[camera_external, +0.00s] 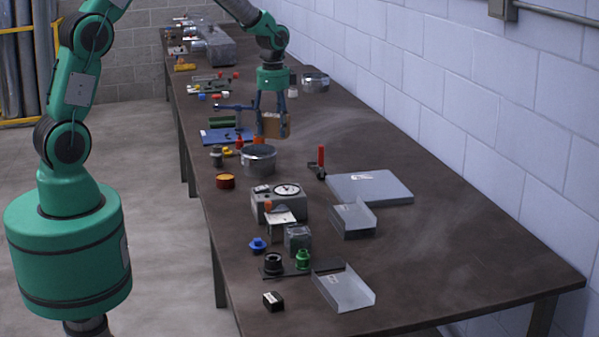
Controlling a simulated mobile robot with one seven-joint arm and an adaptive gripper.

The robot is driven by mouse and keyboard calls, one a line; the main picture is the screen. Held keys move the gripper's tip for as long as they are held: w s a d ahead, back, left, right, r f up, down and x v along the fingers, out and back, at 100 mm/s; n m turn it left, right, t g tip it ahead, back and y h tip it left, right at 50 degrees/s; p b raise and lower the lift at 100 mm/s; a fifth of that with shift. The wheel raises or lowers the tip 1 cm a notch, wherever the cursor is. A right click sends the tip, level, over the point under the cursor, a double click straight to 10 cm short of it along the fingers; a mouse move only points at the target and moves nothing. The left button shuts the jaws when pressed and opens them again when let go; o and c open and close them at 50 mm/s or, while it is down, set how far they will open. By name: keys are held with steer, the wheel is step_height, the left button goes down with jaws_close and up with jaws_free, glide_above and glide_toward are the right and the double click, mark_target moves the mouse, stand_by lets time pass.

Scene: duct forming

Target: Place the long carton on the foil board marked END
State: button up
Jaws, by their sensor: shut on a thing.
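The fingers hide part of the carton. It appears held above the bench, behind the round metal ring, though its exact height is hard to tell. A flat silver-grey board (385,190) lies nearer and to the right, by the wall side. It has a small white label on top, too small to read, so I cannot confirm END. The board's top is otherwise bare, and the carton is clearly apart from it.
A red-handled tool (321,163) stands beside the board's left corner. The metal ring (259,158), a grey gauge box (279,204) and bent metal trays (353,220) lie nearby. A blue mat (226,136) is left of my gripper. The bench's right side is mostly clear.

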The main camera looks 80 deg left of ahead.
steer(key=w+f+m+p, duration=0.1)
steer(key=w+m+p, duration=0.3)
steer(key=w, duration=1)
steer(key=m, duration=0.7)
glide_above(352, 191)
step_height(352, 191, down, 8)
steer(key=shift+f+p, duration=0.2)
steer(key=shift+p, duration=0.25)
steer(key=shift+f, duration=3.1)
steer(key=shift+f, duration=1.9)
steer(key=shift+f, duration=0.15)
